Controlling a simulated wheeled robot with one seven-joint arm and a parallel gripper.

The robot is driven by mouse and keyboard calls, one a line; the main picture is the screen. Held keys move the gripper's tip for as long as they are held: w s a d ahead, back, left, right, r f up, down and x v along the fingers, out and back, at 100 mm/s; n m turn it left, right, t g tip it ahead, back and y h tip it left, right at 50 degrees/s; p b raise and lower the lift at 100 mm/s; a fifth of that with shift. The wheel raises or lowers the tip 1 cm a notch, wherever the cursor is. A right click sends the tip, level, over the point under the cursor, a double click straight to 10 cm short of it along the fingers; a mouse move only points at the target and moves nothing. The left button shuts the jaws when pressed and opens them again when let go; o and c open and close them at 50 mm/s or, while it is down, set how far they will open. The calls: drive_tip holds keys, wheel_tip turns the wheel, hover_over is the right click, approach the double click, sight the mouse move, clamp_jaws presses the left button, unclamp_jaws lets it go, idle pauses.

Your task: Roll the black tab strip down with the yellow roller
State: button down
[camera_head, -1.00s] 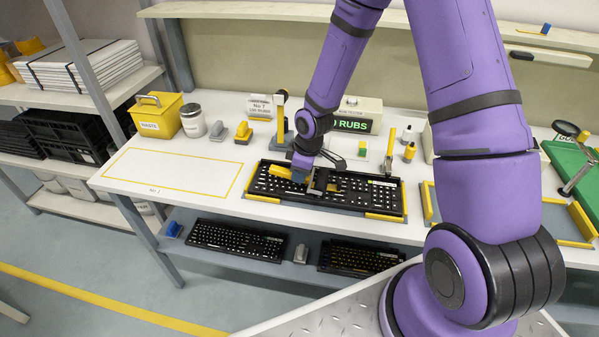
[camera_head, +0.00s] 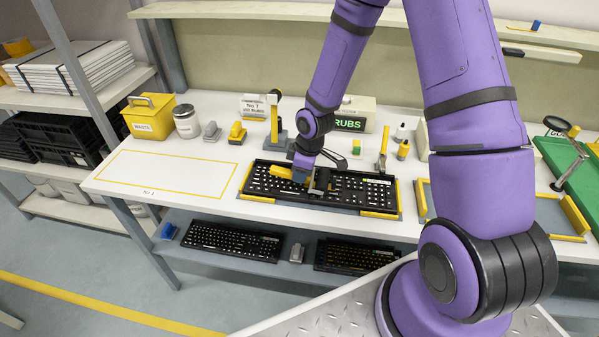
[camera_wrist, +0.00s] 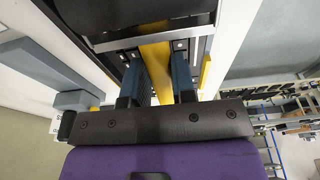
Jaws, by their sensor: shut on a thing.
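My gripper (camera_head: 301,175) is shut on the yellow roller (camera_head: 281,171), low over the left half of the black keyboard (camera_head: 360,190) in the head view. In the wrist view, the yellow roller handle (camera_wrist: 158,68) sits between the two blue-grey fingers of my gripper (camera_wrist: 158,82), and a pale metal bar crosses beyond it. The keyboard lies in a holder with yellow edge strips. I cannot make out the black tab strip against the black keyboard, nor tell whether the roller touches it.
A yellow waste bin (camera_head: 150,118) and a jar (camera_head: 187,121) stand at the back left. An outlined area (camera_head: 165,175) on the left is clear. A green board (camera_head: 570,165) lies at right. More keyboards (camera_head: 233,241) are on the lower shelf.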

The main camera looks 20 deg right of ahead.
drive_tip(key=shift+r, duration=4.05)
